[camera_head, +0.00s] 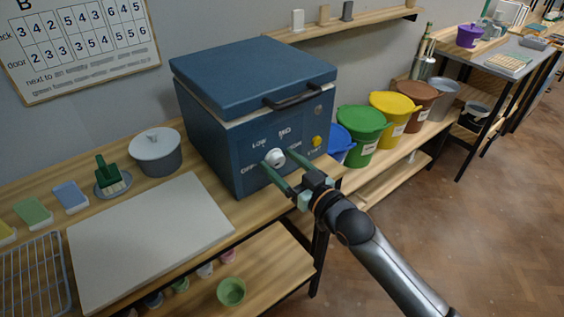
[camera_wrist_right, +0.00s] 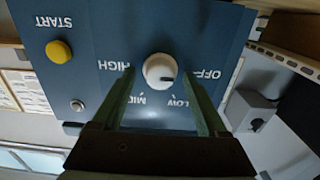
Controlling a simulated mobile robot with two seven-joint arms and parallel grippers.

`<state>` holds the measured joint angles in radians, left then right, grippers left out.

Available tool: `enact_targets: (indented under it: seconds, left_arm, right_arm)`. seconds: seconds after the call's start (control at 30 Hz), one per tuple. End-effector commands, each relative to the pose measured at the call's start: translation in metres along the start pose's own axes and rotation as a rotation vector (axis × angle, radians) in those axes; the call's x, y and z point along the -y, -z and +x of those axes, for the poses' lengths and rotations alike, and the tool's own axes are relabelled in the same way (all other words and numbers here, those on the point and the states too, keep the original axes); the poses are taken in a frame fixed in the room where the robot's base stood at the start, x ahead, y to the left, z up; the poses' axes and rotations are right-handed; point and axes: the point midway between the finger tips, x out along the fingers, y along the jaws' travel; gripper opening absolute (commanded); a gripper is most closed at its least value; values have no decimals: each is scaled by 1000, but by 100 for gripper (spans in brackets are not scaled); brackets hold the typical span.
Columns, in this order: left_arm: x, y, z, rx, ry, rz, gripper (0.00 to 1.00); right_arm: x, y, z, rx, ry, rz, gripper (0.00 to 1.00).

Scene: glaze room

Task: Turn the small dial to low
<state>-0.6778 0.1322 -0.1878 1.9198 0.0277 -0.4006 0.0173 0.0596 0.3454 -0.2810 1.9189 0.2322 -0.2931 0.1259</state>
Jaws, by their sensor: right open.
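The small dial is a round white knob (camera_head: 274,157) on the front panel of a blue kiln (camera_head: 222,135). In the right wrist view the dial (camera_wrist_right: 159,70) shows close up, with OFF, LOW, MID and HIGH around it, upside down. Its dark mark points right, toward the OFF side. My right gripper (camera_head: 278,163) is open, its two green fingers reaching to the panel. In the right wrist view my right gripper (camera_wrist_right: 159,76) has one finger on each side of the dial, with gaps visible. My left gripper is not in view.
A yellow START button (camera_wrist_right: 59,52) sits on the same panel. The kiln lid has a dark handle (camera_head: 292,96). A white board (camera_head: 150,240) and a grey lidded pot (camera_head: 156,152) are on the bench at left. Coloured buckets, such as a green one (camera_head: 361,130), stand at right.

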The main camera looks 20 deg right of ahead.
Motion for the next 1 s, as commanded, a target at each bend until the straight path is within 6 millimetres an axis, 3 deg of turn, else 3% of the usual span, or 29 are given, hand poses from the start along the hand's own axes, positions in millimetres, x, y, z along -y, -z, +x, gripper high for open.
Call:
enact_targets:
  seconds: [0.3, 0.9, 1.0]
  left_arm:
    - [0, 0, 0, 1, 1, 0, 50]
    - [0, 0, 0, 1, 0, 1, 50]
    - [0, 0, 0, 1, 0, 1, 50]
  right_arm:
    - [0, 0, 2, -1, 0, 0, 74]
    - [0, 0, 1, 0, 0, 0, 6]
    - [0, 0, 1, 0, 1, 1, 1]
